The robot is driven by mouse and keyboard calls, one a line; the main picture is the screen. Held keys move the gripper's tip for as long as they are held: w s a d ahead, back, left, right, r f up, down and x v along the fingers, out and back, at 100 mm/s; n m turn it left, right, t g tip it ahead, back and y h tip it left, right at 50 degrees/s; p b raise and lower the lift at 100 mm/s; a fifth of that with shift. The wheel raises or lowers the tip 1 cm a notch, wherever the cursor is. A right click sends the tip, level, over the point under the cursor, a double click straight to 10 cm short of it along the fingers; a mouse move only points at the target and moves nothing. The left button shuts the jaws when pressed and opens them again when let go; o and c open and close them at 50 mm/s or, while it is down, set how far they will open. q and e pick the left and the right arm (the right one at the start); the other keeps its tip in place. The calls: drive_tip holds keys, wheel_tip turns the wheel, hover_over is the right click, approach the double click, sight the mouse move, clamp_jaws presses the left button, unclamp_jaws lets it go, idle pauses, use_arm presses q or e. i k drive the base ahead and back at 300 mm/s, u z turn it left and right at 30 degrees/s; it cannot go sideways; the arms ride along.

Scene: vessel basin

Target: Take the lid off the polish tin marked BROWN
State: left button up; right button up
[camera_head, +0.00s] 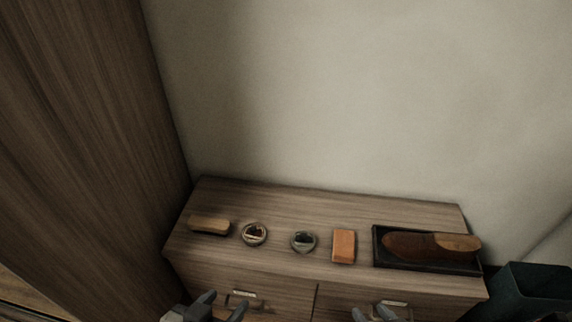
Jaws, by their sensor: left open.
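Two round polish tins stand on the wooden cabinet top: a left tin (254,233) with a pale rim and a dark-and-light top, and a right tin (303,241) that looks greyer and darker. Their markings are too small to read, so I cannot tell which one says BROWN. Both tins look closed, though the detail is faint. My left gripper (223,305) is open and empty at the bottom edge, in front of the cabinet and below the left tin. My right gripper (371,314) is at the bottom edge further right, fingers apart and empty, mostly cut off.
A tan brush-like block (209,224) lies left of the tins. An orange-brown block (344,246) lies right of them. A dark bin (535,288) stands at right. A tall wooden panel (90,130) rises at left.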

sight(254, 234)
drive_tip(key=z, duration=0.8)
drive_tip(key=k, duration=1.15)
drive_tip(key=u, duration=0.7)
drive_tip(key=i, duration=0.35)
drive_tip(key=z, duration=0.05)
